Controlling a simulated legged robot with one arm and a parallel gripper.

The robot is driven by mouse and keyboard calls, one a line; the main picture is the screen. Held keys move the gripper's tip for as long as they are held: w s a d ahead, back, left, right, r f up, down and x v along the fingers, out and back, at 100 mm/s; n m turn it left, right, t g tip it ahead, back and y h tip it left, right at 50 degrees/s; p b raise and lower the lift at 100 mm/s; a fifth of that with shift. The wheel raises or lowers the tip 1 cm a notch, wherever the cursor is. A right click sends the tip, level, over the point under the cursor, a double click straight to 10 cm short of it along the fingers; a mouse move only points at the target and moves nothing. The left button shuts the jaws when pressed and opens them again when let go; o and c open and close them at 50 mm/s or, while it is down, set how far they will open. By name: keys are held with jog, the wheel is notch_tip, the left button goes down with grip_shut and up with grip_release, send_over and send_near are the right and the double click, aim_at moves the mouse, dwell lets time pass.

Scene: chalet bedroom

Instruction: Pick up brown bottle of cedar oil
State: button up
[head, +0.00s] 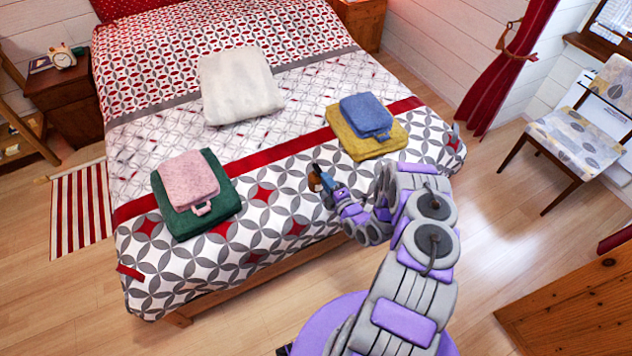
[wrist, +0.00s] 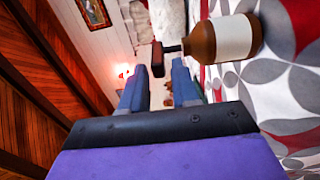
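The brown bottle (wrist: 205,42) with a pale label (wrist: 237,37) is in the wrist view, right of my fingers. It stands on the patterned bed cover, its neck pointing away from the cover.
The bed (head: 265,215) holds a pink towel (head: 188,178) on a green towel (head: 222,203), a blue towel (head: 366,114) on a yellow towel (head: 352,142), and a white folded blanket (head: 240,86). A chair (head: 575,140) stands at right. Wooden floor (head: 500,210) is clear between bed and chair.

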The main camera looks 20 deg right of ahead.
aim_at(314, 164)
jog(key=w, duration=0.8)
jog(key=shift+a, duration=0.3)
grip_shut()
